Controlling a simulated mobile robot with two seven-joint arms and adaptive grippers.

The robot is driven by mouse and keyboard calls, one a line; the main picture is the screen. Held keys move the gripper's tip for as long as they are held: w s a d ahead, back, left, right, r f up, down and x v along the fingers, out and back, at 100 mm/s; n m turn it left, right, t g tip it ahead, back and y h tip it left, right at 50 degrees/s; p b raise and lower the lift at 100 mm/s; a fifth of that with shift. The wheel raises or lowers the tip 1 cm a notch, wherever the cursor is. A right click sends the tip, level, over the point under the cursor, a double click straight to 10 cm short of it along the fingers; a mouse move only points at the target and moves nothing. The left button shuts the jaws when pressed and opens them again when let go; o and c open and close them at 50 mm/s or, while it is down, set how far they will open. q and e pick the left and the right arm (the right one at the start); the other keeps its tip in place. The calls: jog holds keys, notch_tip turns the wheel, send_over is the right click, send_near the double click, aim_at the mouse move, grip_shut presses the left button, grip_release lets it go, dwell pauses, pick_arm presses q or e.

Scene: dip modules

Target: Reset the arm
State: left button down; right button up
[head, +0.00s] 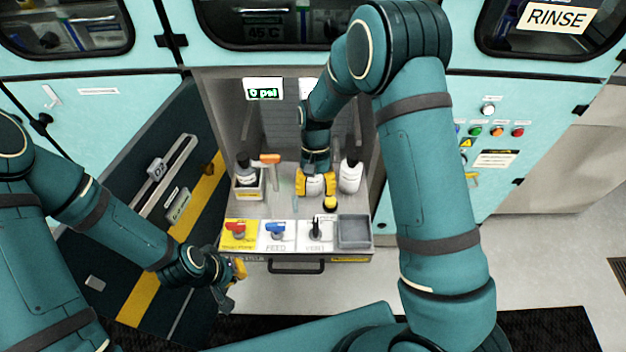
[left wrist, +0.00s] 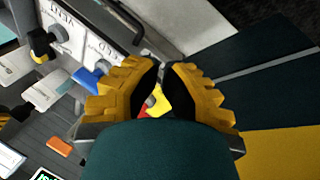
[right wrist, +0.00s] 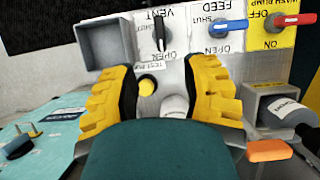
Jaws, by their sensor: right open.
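My right gripper (head: 315,183) is open, pointing down over the back of the pulled-out drawer. In the right wrist view its yellow fingers (right wrist: 165,85) stand wide apart, with a white bottle (right wrist: 174,108) and a yellow button (right wrist: 147,87) seen between them. I cannot tell whether a finger touches the bottle. My left gripper (head: 234,272) is low at the drawer's front left corner, apart from the valve handles. In the left wrist view its fingertips (left wrist: 162,68) are close together with a narrow gap; nothing is clearly held.
The drawer panel carries a red handle (head: 236,227), a blue handle (head: 275,228), a black handle (head: 316,228) and a grey bin (head: 354,231). A white bottle (head: 350,176) stands right of my right gripper. A dark bottle (head: 246,172) and an orange-topped part (head: 270,158) are left.

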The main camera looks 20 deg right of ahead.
aim_at(317, 233)
jog(key=shift+f, duration=0.1)
jog(key=s+f+t, duration=0.1)
jog(key=s+f, duration=0.1)
jog(key=s+a+f+y, duration=0.1)
jog(key=s+f, duration=0.1)
jog(key=f, duration=0.1)
jog(key=s+f+t, duration=0.1)
jog(key=s+f, duration=0.1)
jog(key=shift+s+a+f+n+t, duration=0.2)
jog(key=shift+s+f+n+t, duration=0.1)
jog(key=shift+s+n, duration=0.1)
jog(key=s+a+t+y, duration=0.1)
jog(key=s+a+t, duration=0.1)
jog(key=s, duration=0.4)
jog(key=shift+s+a+f+t+y, duration=0.2)
jog(key=shift+s+f+t+y, duration=0.1)
jog(key=shift+t, duration=0.5)
